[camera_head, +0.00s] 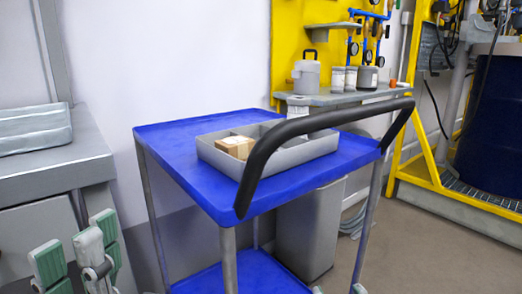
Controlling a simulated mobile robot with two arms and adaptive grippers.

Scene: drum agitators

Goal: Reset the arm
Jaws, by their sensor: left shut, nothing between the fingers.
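My left gripper (88,248) shows at the lower left, with green pads on grey metal fingers pointing up. It is shut and empty, in front of the grey cabinet and left of the blue cart (180,150). The rest of my left arm is below the picture edge.
The cart has a black handle (318,119) and carries a grey tray (295,160) with small tan boxes (236,146). A grey cabinet (50,163) stands at the left. A grey bin (310,230) is behind the cart; a dark blue drum (490,125) stands at the right.

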